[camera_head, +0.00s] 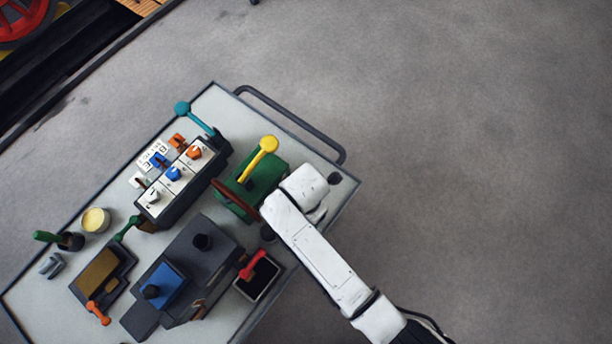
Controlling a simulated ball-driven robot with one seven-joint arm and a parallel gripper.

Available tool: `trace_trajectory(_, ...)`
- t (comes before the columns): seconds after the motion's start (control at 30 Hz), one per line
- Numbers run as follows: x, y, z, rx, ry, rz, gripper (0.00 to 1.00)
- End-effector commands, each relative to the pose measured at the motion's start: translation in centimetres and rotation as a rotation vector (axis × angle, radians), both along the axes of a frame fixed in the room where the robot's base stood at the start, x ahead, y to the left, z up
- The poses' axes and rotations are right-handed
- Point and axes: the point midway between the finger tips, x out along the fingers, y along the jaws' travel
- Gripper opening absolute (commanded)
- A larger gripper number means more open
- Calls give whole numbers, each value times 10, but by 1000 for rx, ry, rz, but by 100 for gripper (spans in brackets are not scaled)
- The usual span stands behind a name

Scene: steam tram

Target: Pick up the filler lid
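Which part is the filler lid I cannot tell for sure. One candidate is the blue square piece with a black knob (161,288), on top of the dark grey block (212,262) on the cart. Another is the round cream disc (95,220) near the cart's left side. My white arm reaches in from the lower right. Its end, with my gripper (306,187), is over the right part of the cart, beside the green unit (255,187), well away from both candidates. My fingertips are hidden, so I cannot see whether they hold anything.
The cart top (215,103) also carries a switch box (180,182) with a teal lever, a yellow lever (262,157), a brown-topped box (98,270), a black tray (257,277) with a red handle, and a grey clip (52,265). Open floor (480,150) lies right.

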Motion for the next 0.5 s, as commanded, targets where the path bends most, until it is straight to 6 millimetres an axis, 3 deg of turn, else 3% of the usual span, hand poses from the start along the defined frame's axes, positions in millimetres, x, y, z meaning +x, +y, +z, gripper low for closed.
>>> trace_trajectory(0.2, 0, 0, 0, 1, -1, 0, 76)
trace_trajectory(0.5, 0, 0, 0, 0, 0, 0, 47)
